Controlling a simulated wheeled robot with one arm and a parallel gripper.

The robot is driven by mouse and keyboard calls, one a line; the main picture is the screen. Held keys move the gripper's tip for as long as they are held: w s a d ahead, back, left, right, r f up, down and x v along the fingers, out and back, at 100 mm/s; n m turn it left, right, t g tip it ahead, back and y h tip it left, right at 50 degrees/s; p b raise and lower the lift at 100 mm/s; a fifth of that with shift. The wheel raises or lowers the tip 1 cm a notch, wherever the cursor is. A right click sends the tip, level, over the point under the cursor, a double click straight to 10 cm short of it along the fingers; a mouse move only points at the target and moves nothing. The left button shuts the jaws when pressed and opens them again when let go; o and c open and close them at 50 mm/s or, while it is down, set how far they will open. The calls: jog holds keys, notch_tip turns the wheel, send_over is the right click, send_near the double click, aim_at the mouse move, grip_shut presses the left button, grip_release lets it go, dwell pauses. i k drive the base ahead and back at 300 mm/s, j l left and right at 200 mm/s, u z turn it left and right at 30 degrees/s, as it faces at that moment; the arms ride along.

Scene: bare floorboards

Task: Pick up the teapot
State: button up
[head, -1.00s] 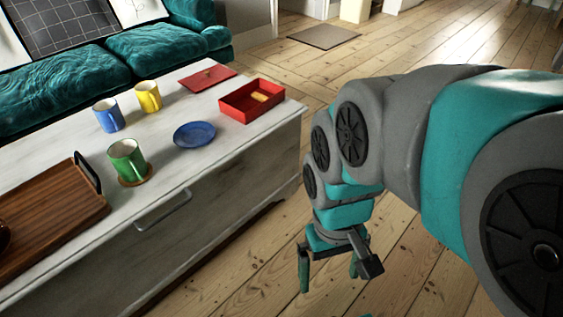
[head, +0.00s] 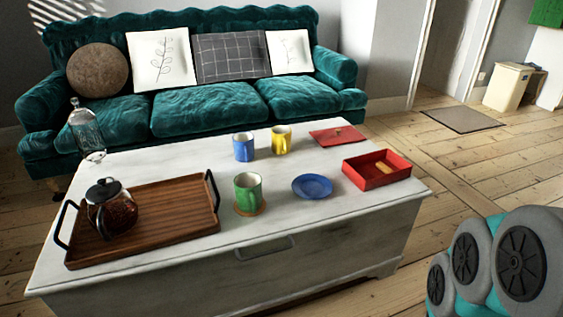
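The teapot (head: 117,212) is dark glass with a black lid and handle. It stands upright at the left end of a brown wooden tray (head: 178,212) with black handles. The tray lies on the left part of a white wooden chest table (head: 310,232). My arm shows only at the bottom right corner of the head view, well apart from the teapot. My gripper is out of the picture now.
On the table are a green mug (head: 247,190) on a coaster, a blue mug (head: 243,147), a yellow mug (head: 280,140), a blue saucer (head: 312,186) and a red box (head: 376,170). A teal sofa (head: 210,105) stands behind. Floor right of the table is clear.

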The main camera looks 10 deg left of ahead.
aim_at(114, 217)
jog(key=u, duration=1.95)
jog(key=i+j, duration=0.15)
jog(key=j, duration=0.2)
jog(key=i+j+z, duration=0.1)
jog(key=j, duration=0.3)
jog(key=i+j+z, duration=0.1)
jog(key=i+j, duration=0.25)
jog(key=j, duration=0.4)
jog(key=i+j+z, duration=0.1)
jog(key=j, duration=0.3)
jog(key=i+j, duration=0.2)
jog(key=j, duration=0.2)
jog(key=i+j+z, duration=0.1)
jog(key=j, duration=0.3)
jog(key=l, duration=0.1)
